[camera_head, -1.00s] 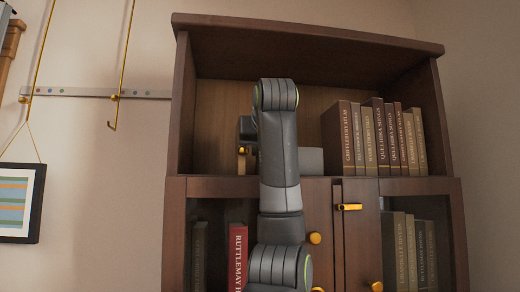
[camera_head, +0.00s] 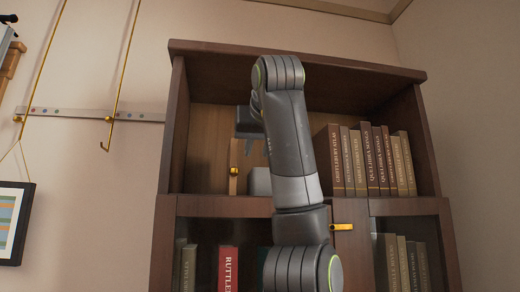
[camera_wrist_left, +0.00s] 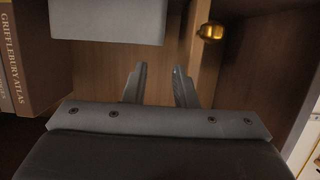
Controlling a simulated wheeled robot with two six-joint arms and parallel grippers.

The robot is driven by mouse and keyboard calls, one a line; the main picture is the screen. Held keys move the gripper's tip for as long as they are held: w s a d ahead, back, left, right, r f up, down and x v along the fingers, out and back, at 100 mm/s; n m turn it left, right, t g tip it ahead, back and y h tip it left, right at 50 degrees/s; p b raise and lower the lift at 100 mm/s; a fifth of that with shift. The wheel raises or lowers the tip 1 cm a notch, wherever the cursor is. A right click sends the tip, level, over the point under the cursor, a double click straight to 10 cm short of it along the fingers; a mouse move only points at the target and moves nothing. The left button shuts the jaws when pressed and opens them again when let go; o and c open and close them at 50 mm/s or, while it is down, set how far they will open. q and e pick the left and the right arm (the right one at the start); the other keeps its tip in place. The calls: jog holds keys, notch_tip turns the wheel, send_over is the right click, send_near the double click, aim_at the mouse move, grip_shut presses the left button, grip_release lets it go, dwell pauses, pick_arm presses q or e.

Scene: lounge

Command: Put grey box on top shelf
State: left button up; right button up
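The grey box (camera_head: 260,181) stands on the floor of the cabinet's open top shelf (camera_head: 222,206), partly hidden behind my left arm. It also shows at the top of the left wrist view (camera_wrist_left: 108,20). My left gripper (camera_head: 248,146) is above and in front of the box, and apart from it. In the left wrist view its two fingers (camera_wrist_left: 160,72) are spread with nothing between them. My right gripper is in neither view.
Several upright books (camera_head: 370,160) fill the shelf's right side. A narrow wooden piece with a gold knob (camera_head: 235,170) stands just left of the box. The cabinet's side walls and top board (camera_head: 300,57) frame the opening. Gold rods hang on the wall at left.

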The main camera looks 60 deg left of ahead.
pick_arm(q)
jog(key=shift+v, duration=1.3)
jog(key=shift+a+f, duration=0.1)
